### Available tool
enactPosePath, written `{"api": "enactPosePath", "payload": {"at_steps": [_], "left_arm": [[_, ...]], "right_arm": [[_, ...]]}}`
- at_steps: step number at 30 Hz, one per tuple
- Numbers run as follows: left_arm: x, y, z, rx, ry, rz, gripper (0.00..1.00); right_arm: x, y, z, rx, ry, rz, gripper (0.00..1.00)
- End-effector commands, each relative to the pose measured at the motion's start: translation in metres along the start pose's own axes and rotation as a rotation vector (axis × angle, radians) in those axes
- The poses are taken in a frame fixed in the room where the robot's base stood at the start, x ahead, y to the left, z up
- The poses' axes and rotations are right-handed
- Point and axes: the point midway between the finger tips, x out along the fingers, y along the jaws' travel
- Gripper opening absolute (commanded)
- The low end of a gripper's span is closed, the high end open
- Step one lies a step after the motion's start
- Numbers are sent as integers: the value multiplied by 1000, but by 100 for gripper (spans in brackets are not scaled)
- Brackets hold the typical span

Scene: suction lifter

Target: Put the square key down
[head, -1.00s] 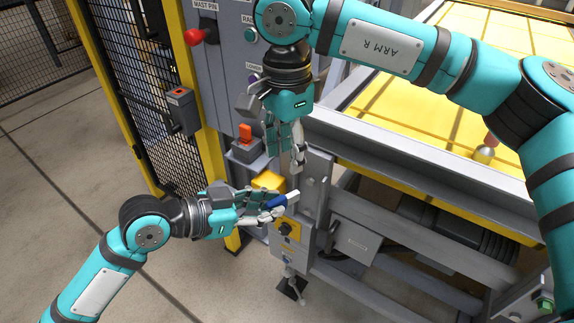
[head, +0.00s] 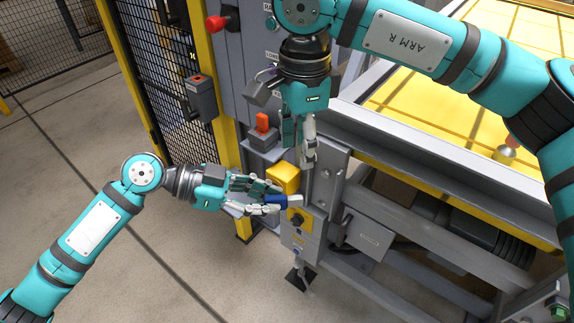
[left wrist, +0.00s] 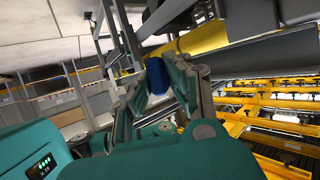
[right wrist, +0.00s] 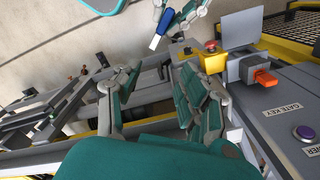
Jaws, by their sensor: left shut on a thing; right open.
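The square key has a blue grip (head: 277,199) and a pale shaft pointing right in the head view. My left gripper (head: 270,201) is shut on the blue grip, which also shows between its fingers in the left wrist view (left wrist: 155,76). The key is near the front of the lifter's post, just above a black knob on a yellow plate (head: 297,219); I cannot tell whether it touches anything. The key also shows at the top of the right wrist view (right wrist: 160,31). My right gripper (head: 301,158) is open and empty above the key, beside the post.
A yellow box (head: 286,176) sits just above the key; its red button (right wrist: 211,46) shows in the right wrist view. An orange switch (head: 262,122) is on the grey cabinet. A mesh fence (head: 150,85) stands behind. The floor at lower left is clear.

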Motion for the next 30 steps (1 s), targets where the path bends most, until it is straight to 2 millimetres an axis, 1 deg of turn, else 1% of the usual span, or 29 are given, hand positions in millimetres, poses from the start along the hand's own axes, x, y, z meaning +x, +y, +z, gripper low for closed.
{"api": "enactPosePath", "payload": {"at_steps": [3,5,8,11,18,21,24,27,30], "left_arm": [[0,0,0,0,0,-1,0],[0,0,0,-1,0,-1,0],[0,0,0,-1,0,-2,0],[0,0,0,-1,0,-2,0],[0,0,0,-2,0,-2,0],[0,0,0,-2,0,-2,0],[0,0,0,-2,0,-2,0],[0,0,0,-2,0,-2,0],[0,0,0,-2,0,-3,0]], "right_arm": [[1,8,6,90,-1,-10,42],[2,9,7,120,0,-14,42],[11,10,8,137,-1,-15,42],[26,10,8,137,1,-14,42],[72,9,8,137,0,-13,42],[89,9,8,136,0,-14,42],[103,8,8,136,0,-15,42],[112,8,8,136,-1,-15,42],[118,8,8,135,-1,-17,42]]}}
